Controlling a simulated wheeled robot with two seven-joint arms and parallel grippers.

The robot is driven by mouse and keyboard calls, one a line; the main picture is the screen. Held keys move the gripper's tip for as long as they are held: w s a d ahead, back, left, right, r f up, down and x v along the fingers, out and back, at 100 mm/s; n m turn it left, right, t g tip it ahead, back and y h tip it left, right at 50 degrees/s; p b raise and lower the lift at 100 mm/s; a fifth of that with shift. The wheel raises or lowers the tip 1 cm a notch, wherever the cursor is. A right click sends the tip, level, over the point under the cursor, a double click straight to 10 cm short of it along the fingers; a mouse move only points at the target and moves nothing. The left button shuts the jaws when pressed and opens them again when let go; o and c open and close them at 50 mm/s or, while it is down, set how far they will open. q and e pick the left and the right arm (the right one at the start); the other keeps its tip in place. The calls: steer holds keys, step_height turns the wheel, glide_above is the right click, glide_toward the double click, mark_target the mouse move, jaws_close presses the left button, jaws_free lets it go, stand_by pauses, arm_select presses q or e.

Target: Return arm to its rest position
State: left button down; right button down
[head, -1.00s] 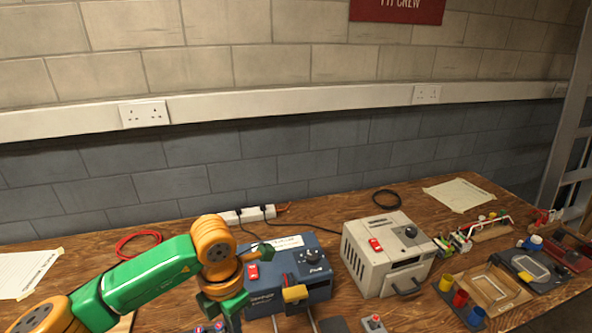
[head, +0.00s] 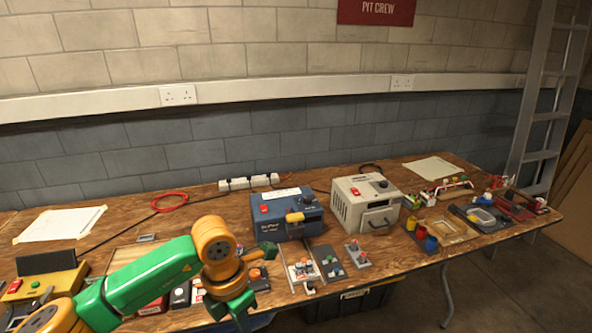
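My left arm is green with orange joints and comes in from the lower left. Its gripper (head: 240,303) points down over the near part of the wooden bench (head: 180,232), left of and in front of the blue charger (head: 286,224). I cannot make out whether its fingers are apart or together, and I see nothing clearly held. My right arm and gripper are not in view.
A yellow part (head: 295,217) is at the blue charger's front. A cream charger (head: 366,201) stands to the right. Switch boxes (head: 327,263), a red cable (head: 170,202), a power strip (head: 248,182) and several coloured cups (head: 421,233) are around. A ladder (head: 545,110) stands right.

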arm_select(q)
steer(key=w+d+n+h, duration=0.2)
steer(key=d+n+h, duration=0.7)
steer(key=d+h, duration=0.6)
steer(key=w+a+f+n+t+y, duration=0.2)
steer(key=w+a+f+n+t, duration=0.45)
steer(key=n+t, duration=0.6)
steer(key=s+a+f+n+y, duration=0.1)
steer(key=a+f+n+y, duration=0.2)
steer(key=f+n, duration=0.3)
steer(key=s+a+f+n+y, duration=0.1)
steer(key=a+f+n+y, duration=0.25)
steer(key=f, duration=0.35)
steer(key=s+a+f+n+g+y, duration=0.3)
steer(key=s+a+f+n+y, duration=0.25)
steer(key=s+f, duration=0.4)
steer(key=s+a+f+n+g, duration=0.2)
steer(key=s+f, duration=0.2)
steer(key=s, duration=0.4)
steer(key=s+a+f+n+g+y, duration=0.1)
steer(key=s+a+f+n+g, duration=0.1)
steer(key=s, duration=0.7)
steer(key=s+a+f+n+g+y, duration=0.1)
steer(key=s+f+g, duration=0.3)
steer(key=s, duration=0.4)
steer(key=shift+s+a+f+n, duration=0.35)
steer(key=shift+a+f+n, duration=0.15)
steer(key=shift+f, duration=0.35)
